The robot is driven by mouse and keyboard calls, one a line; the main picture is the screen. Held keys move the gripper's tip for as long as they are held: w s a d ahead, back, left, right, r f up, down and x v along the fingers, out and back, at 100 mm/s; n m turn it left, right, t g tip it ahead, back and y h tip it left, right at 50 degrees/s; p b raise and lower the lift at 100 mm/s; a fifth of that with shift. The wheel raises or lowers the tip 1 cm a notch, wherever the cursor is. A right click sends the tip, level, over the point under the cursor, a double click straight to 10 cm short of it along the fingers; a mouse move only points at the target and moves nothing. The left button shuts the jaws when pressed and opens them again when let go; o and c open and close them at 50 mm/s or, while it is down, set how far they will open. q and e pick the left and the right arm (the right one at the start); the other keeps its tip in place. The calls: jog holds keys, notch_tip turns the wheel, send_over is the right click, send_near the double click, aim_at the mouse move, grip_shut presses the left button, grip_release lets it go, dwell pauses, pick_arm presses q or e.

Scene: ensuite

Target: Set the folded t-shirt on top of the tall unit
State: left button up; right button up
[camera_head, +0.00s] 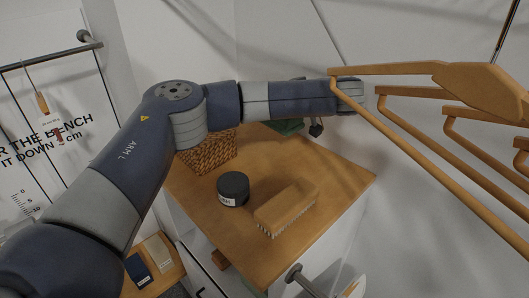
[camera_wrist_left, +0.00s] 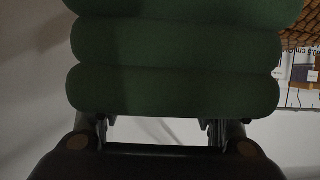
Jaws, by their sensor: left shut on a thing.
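The folded t-shirt is green and fills the upper part of the left wrist view (camera_wrist_left: 175,55) as stacked rolls. In the head view only a small part of it (camera_head: 288,127) shows below my left forearm, at the far end of the wooden top of the tall unit (camera_head: 215,245). My left gripper (camera_wrist_left: 160,132) is shut on the t-shirt, its two dark fingers at the near edge. In the head view the arm hides most of the gripper and shirt. I cannot tell whether the shirt touches the top. My right gripper is not in view.
On the top stand a wicker basket (camera_head: 210,152), a dark round jar (camera_head: 233,188) and a wooden brush (camera_head: 287,208). Wooden hangers (camera_head: 440,75) hang close at the right. A rail (camera_head: 50,55) is at the left. Bare wood lies right of the jar.

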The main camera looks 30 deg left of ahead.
pick_arm(q)
notch_tip(320, 180, down, 4)
jog(key=shift+r, duration=0.15)
jog(key=shift+s+a+f, duration=0.25)
jog(key=shift+s+f, duration=0.15)
jog(key=shift+s, duration=0.05)
jog(key=f, duration=0.3)
jog(key=shift+w+d+f, duration=0.1)
jog(key=shift+w+d, duration=0.25)
jog(key=shift+w+d+f, duration=0.2)
jog(key=shift+f, duration=0.3)
jog(key=shift+s+f, duration=0.1)
jog(key=shift+f, duration=0.05)
jog(key=shift+s+a+f, duration=0.2)
jog(key=shift+a+f, duration=0.1)
jog(key=shift+a, duration=0.1)
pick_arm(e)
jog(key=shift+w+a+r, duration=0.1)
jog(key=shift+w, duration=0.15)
